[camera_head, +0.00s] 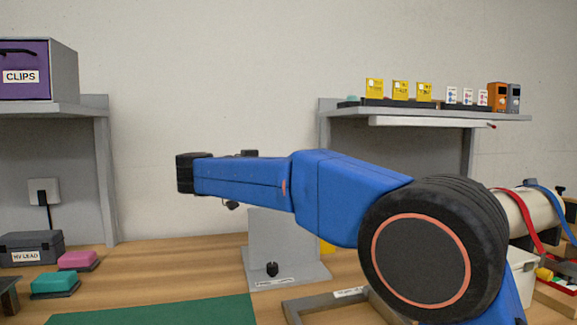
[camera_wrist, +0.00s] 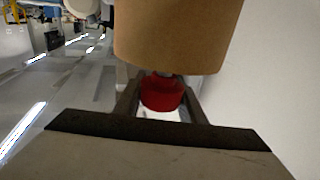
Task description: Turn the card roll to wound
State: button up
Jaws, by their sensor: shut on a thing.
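The card roll (camera_wrist: 180,35) is a plain brown cylinder at the top of the wrist view, close ahead of my gripper. A red knob (camera_wrist: 162,93) sits at its near end. My gripper (camera_wrist: 160,98) has a finger on each side of the red knob and is shut on it. In the head view my blue arm reaches left across the middle. The card roll and my fingertips cannot be made out there. A grey upright stand (camera_head: 285,235) with a label on its base shows partly behind my arm. I cannot read which position the roll is in.
A green mat (camera_head: 170,312) lies at the front. Pink (camera_head: 78,259) and teal (camera_head: 54,281) blocks and a grey lead case (camera_head: 30,247) stand left. A shelf (camera_head: 430,116) at right holds small boxes; a purple clips drawer (camera_head: 25,75) is upper left.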

jog(key=shift+s+d+m+g+h, duration=0.1)
jog(key=shift+m+g+h, duration=0.2)
jog(key=shift+g, duration=0.1)
jog(key=o, duration=1)
jog(key=shift+o, duration=0.2)
